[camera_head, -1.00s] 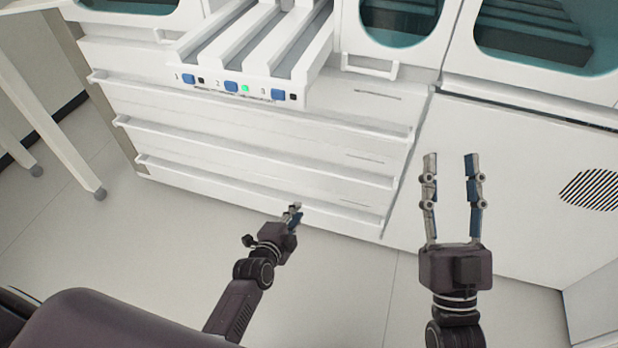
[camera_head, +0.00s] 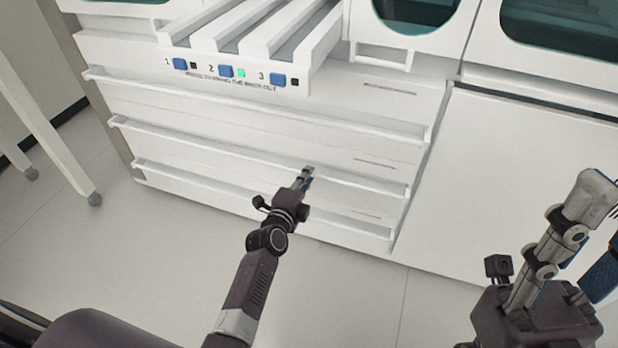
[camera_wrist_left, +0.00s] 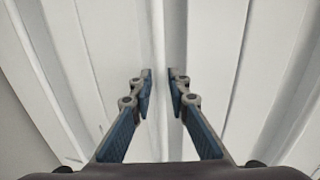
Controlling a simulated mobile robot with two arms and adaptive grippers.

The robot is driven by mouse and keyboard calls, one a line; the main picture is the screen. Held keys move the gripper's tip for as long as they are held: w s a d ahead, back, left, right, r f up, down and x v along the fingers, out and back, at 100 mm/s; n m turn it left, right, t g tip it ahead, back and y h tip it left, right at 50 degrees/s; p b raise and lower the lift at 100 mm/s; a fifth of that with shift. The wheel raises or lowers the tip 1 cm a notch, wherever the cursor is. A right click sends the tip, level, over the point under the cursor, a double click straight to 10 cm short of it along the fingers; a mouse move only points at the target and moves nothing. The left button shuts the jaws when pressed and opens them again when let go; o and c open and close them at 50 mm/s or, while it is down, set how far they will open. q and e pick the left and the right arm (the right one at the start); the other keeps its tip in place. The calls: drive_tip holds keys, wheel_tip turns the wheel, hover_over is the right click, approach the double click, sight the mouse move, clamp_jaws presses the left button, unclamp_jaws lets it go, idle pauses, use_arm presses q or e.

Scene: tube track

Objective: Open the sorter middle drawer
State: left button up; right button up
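The white sorter (camera_head: 270,160) has three wide drawers stacked below its tube tracks, each with a long rail handle. The middle drawer's handle (camera_head: 200,144) runs across the front and the drawer looks closed. My left gripper (camera_head: 307,172) has its fingertips at this handle, right of its middle. In the left wrist view, the left gripper (camera_wrist_left: 160,72) has its fingers apart, with a pale rail (camera_wrist_left: 158,45) lying between and ahead of the tips. Contact cannot be told. My right gripper (camera_head: 598,225) is open and empty at the right edge, partly cut off.
The top drawer handle (camera_head: 180,100) is above and the bottom drawer handle (camera_head: 190,180) below. Tracks with blue buttons (camera_head: 226,71) overhang the drawers. A white panel (camera_head: 520,180) stands to the right. The floor (camera_head: 150,260) in front is clear.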

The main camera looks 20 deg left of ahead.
use_arm(q)
drive_tip(key=shift+w+f, duration=0.15)
drive_tip(key=shift+w, duration=0.75)
clamp_jaws()
